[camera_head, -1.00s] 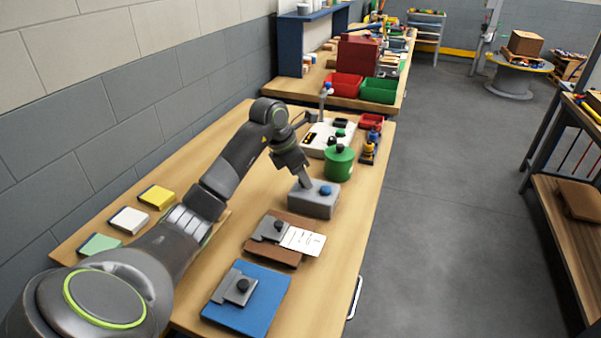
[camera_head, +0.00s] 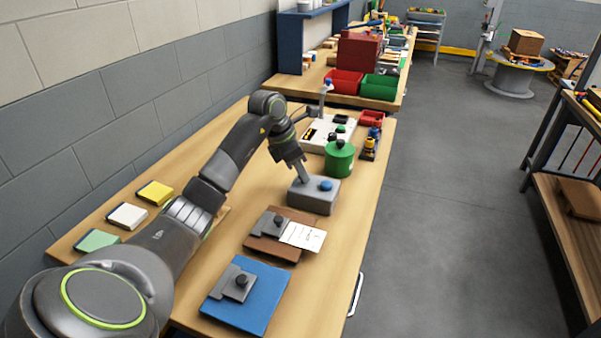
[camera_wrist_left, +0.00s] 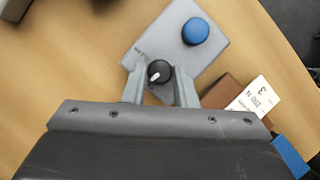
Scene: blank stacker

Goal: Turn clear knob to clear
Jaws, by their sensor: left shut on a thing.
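A grey box (camera_head: 314,203) stands on the wooden bench, with a blue round button (camera_head: 326,185) on its top. In the left wrist view, the box (camera_wrist_left: 180,30) carries the blue button (camera_wrist_left: 195,31) and a black knob (camera_wrist_left: 159,72) with a white pointer mark. My left gripper (camera_head: 303,180) reaches down onto the box; in the left wrist view its fingers (camera_wrist_left: 160,78) stand on both sides of the black knob and are shut on it. The knob is hidden in the head view. The label by the knob is too small to read. My right gripper is out of view.
A brown board (camera_head: 263,250) with a grey clamp and white card (camera_head: 303,236) lies nearer, then a blue board (camera_head: 262,300). A green canister (camera_head: 339,161) and a white panel (camera_head: 322,137) stand behind the box. Colored blocks lie at left.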

